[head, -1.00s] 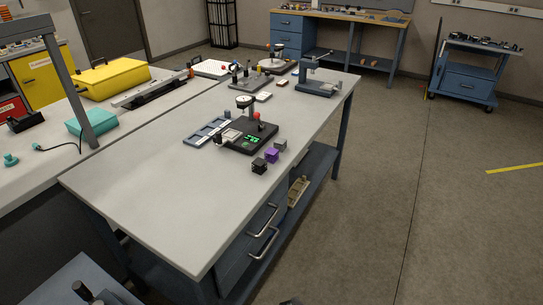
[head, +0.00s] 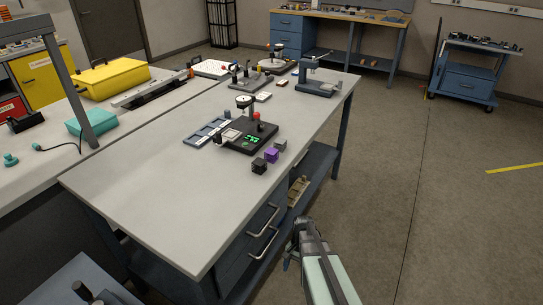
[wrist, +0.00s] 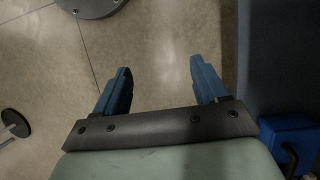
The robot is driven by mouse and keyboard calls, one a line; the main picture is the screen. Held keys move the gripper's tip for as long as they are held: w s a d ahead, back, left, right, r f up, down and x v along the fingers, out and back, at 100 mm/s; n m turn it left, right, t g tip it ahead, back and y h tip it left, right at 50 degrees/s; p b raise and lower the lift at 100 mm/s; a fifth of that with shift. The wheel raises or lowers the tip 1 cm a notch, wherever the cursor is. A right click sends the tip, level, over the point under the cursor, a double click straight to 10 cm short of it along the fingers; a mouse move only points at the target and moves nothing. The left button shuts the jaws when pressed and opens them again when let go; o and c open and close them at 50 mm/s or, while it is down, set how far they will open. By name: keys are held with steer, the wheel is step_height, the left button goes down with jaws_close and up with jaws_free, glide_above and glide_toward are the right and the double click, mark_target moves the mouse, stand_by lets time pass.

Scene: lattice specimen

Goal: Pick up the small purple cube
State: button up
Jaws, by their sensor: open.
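The small purple cube (head: 271,155) sits on the light grey bench top near its right edge in the head view. A black cube (head: 259,165) stands close in front of it and a dark grey cube (head: 280,145) close behind it. My gripper (head: 291,258) is low at the bottom of the head view, beside the bench and over the floor, well apart from the cubes. In the wrist view its two blue fingers (wrist: 161,82) are spread with only floor between them. The purple cube is not in the wrist view.
A black device with a dial gauge (head: 250,135) stands just behind the cubes, beside a grey-blue tray (head: 207,131). The bench's front top (head: 170,195) is clear. Drawer handles (head: 263,243) stick out on the bench side near my gripper.

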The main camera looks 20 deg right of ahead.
steer(key=w+d+r+m+t, duration=0.1)
steer(key=w+d+r+m, duration=0.2)
steer(key=w+d+r, duration=0.55)
steer(key=w+d+r+m+t, duration=0.2)
steer(key=w+d+r+m, duration=0.3)
steer(key=r, duration=0.7)
steer(key=w+d+r+m+t, duration=0.1)
steer(key=w+d+r+m, duration=0.1)
steer(key=w+d+r, duration=0.55)
step_height(320, 180, up, 23)
steer(key=m+h, duration=0.2)
steer(key=m, duration=0.6)
glide_above(272, 151)
steer(key=shift+g, duration=0.3)
steer(key=f, duration=0.7)
steer(key=shift+w+a+f, duration=0.2)
steer(key=shift+w+f, duration=0.05)
steer(key=shift+f, duration=0.1)
steer(key=shift+s+d+f, duration=0.1)
steer(key=shift+s+f, duration=0.05)
steer(key=shift+f, duration=1.15)
steer(key=shift+s+d+f, duration=0.1)
steer(key=shift+f, duration=1.2)
steer(key=shift+c, duration=0.3)
